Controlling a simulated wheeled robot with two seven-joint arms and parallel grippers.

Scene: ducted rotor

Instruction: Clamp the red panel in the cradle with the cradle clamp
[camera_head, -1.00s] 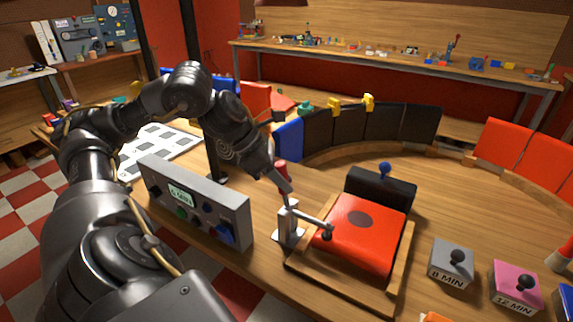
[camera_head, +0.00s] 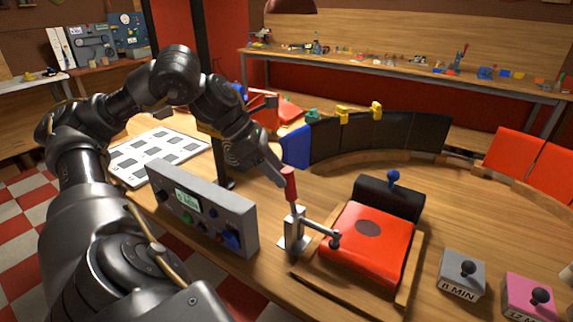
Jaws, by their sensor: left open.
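The red panel (camera_head: 362,250), with a dark round spot, lies in the wooden cradle (camera_head: 405,285). The cradle clamp (camera_head: 293,235) stands at the cradle's left side on a pale metal base. Its arm reaches right over the panel's left edge, with the dark tip (camera_head: 335,240) at the panel; I cannot tell whether it presses. Its red handle (camera_head: 291,185) points up. My left gripper (camera_head: 282,177) is open at the top of this handle; its fingers are partly hidden, so contact is unclear. My right gripper is out of view.
A grey control box (camera_head: 200,205) stands left of the clamp. A black block with a blue knob (camera_head: 393,178) is behind the panel. Grey (camera_head: 461,272) and pink (camera_head: 528,297) timer blocks are at right. A curved row of dark panels (camera_head: 375,140) stands behind.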

